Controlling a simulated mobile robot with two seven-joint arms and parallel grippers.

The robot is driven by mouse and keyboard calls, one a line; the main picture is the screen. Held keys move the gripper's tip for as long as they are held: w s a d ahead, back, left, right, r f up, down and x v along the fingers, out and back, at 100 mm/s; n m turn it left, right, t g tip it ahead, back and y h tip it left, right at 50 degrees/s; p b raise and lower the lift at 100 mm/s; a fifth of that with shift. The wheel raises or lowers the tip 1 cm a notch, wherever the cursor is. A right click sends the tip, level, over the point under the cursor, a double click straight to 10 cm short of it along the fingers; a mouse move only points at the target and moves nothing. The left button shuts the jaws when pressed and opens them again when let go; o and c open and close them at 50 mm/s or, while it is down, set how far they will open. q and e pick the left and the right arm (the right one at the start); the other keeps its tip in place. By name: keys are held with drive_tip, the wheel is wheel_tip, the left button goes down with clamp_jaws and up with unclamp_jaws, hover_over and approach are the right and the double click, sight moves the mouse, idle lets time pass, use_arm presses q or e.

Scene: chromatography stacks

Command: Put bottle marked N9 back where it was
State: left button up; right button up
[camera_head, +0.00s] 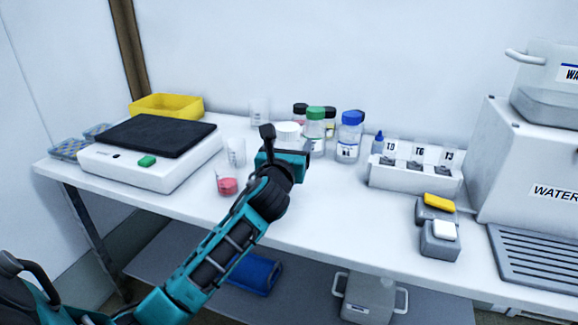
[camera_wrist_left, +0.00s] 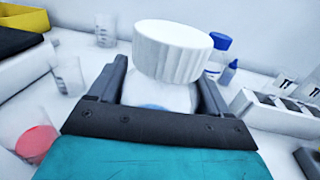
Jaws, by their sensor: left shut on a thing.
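A bottle with a ribbed white cap (camera_wrist_left: 172,48) is between the fingers of my left gripper (camera_wrist_left: 160,92), which is shut on it. Its clear body is mostly hidden behind the gripper, and no label on it is readable. In the head view the white cap (camera_head: 287,129) shows just behind my left gripper (camera_head: 284,155), at the left end of the bottle group. I cannot tell whether the bottle touches the table. A green-capped bottle (camera_head: 315,126) and a blue-capped bottle (camera_head: 348,142) stand to its right. My right gripper is not in view.
Black-capped bottles (camera_head: 299,108) stand behind. A beaker with pink liquid (camera_head: 227,186) and a clear beaker (camera_head: 235,152) stand left of my arm, near a black-topped device (camera_head: 150,165). A white rack (camera_head: 415,178) stands right.

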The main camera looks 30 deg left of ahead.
use_arm(q)
wheel_tip(320, 180, down, 4)
drive_tip(key=shift+r+b, duration=0.15)
drive_tip(key=shift+b, duration=0.6)
drive_tip(key=shift+r, duration=0.1)
drive_tip(key=o, duration=1.2)
drive_tip(key=shift+f, duration=0.2)
drive_tip(key=shift+r, duration=0.2)
drive_tip(key=p+v, duration=0.2)
drive_tip(key=v, duration=1)
